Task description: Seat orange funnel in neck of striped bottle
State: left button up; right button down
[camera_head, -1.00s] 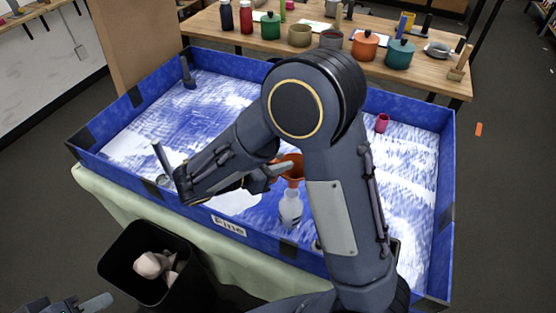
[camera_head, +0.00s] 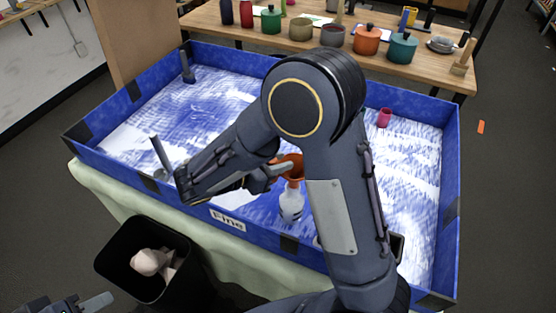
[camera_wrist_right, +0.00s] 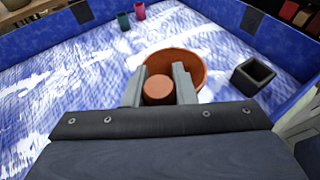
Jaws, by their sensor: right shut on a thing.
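The orange funnel (camera_head: 294,165) is at my right gripper (camera_head: 280,170), directly above the pale bottle (camera_head: 291,207). The bottle stands upright in the blue-walled tray, with a faint band around it. In the right wrist view, my right gripper (camera_wrist_right: 158,88) is shut on the funnel's round orange grip, and the funnel's open bowl (camera_wrist_right: 190,62) lies just beyond the fingers. The spout and bottle neck meet or nearly meet; I cannot tell if the spout is inside. My left gripper (camera_head: 88,304) is partly cut off at the bottom left, away from both.
The blue tray (camera_head: 450,190) has raised walls and a streaked blue-white floor. A pink cup (camera_head: 384,118) stands at the back right and a black open box (camera_wrist_right: 253,76) to the right. A black bin (camera_head: 125,285) stands in front. Pots stand on a wooden table (camera_head: 440,80) behind.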

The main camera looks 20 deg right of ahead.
notch_tip(320, 180, down, 4)
jog(key=shift+r+b, duration=0.25)
jog(key=shift+b, duration=0.8)
jog(key=shift+s+f, duration=0.15)
jog(key=shift+f, duration=0.25)
dwell(0.3)
